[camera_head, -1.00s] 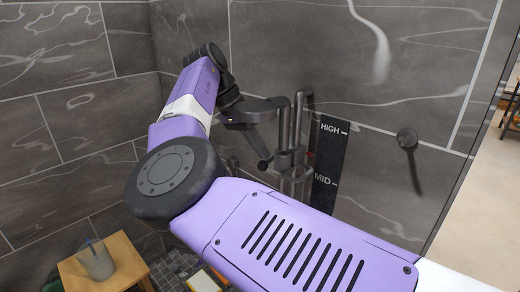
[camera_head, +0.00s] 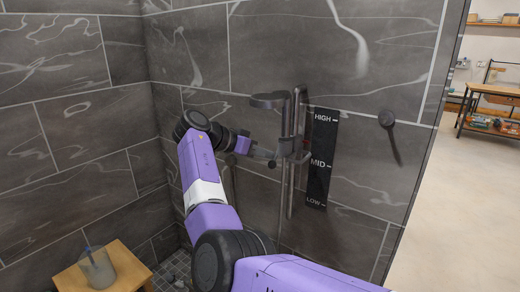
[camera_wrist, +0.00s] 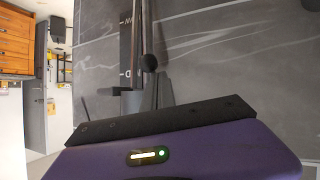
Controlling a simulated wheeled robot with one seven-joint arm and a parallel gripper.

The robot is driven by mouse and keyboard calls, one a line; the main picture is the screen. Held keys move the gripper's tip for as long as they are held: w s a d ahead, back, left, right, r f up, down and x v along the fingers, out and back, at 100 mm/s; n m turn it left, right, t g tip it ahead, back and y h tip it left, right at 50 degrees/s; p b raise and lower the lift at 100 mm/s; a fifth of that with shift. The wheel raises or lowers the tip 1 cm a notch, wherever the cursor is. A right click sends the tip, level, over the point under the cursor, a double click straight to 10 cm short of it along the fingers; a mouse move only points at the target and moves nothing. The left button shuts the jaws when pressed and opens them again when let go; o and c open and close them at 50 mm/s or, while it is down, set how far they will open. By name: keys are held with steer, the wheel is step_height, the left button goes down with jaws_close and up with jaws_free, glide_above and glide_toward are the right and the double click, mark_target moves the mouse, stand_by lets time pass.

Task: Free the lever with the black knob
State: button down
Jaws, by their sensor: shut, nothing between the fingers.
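A vertical grey rail (camera_head: 291,190) stands on the tiled wall, with a sliding bracket (camera_head: 288,146) between the HIGH and MID marks. A small black knob (camera_head: 272,164) shows just left of and below the bracket. My gripper (camera_head: 268,154) is shut and empty, left of the bracket and close above the knob. In the wrist view the round black knob (camera_wrist: 149,62) shows at the end of my narrow shut fingers (camera_wrist: 150,92). I cannot tell whether they touch. The lever's arm is mostly hidden.
A dark round shower head (camera_head: 268,101) juts left from the rail above my gripper. A wooden stool (camera_head: 100,275) with a cup stands lower left.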

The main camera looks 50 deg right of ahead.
steer(key=shift+d+f+m+h+b, duration=0.3)
steer(key=shift+f+h+b, duration=0.5)
steer(key=shift+b, duration=0.4)
steer(key=shift+r, duration=0.25)
